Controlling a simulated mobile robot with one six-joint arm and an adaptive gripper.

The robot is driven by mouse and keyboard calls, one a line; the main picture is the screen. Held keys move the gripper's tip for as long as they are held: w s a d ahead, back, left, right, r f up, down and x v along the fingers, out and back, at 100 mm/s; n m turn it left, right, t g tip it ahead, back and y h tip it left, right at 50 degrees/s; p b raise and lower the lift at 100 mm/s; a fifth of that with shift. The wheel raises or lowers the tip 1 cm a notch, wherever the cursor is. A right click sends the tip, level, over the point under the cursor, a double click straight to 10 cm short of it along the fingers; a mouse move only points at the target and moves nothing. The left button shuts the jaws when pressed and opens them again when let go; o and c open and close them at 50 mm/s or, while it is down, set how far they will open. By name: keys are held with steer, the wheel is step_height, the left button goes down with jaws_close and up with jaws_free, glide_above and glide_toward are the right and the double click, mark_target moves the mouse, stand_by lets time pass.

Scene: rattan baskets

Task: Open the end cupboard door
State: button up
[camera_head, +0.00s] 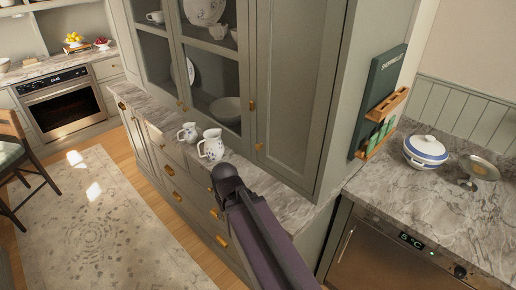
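A tall grey-green cupboard fills the middle. Its solid panelled upper door (295,80) at the right end is shut, with a small brass knob low on its left side. Glazed doors (210,75) stand to its left, shut. Below the counter, a narrow panelled door (132,130) at the far left end also looks shut. I cannot tell which of these end doors is the one named. My dark arm rises from the bottom centre, in front of the lower drawers. No gripper fingers can be made out, and the arm is not seen touching any door.
Two patterned jugs (211,145) stand on the marble ledge (270,192) close to my arm. A white lidded pot (425,152) sits on the right counter. The rug (100,225) at left is open floor; a chair stands beyond.

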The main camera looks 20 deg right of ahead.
steer(key=w+f+b, duration=0.1)
steer(key=n+t+h+b, duration=0.6)
steer(key=n+h+b, duration=0.9)
steer(key=n+h, duration=0.3)
glide_toward(257, 148)
steer(key=s+a+n+y, duration=0.1)
steer(key=a, duration=0.2)
steer(key=shift+s+a+r, duration=0.15)
steer(key=shift+r, duration=0.15)
steer(key=x, duration=1.3)
steer(key=shift+w+d, duration=0.2)
steer(key=shift+d, duration=0.15)
jaws_close()
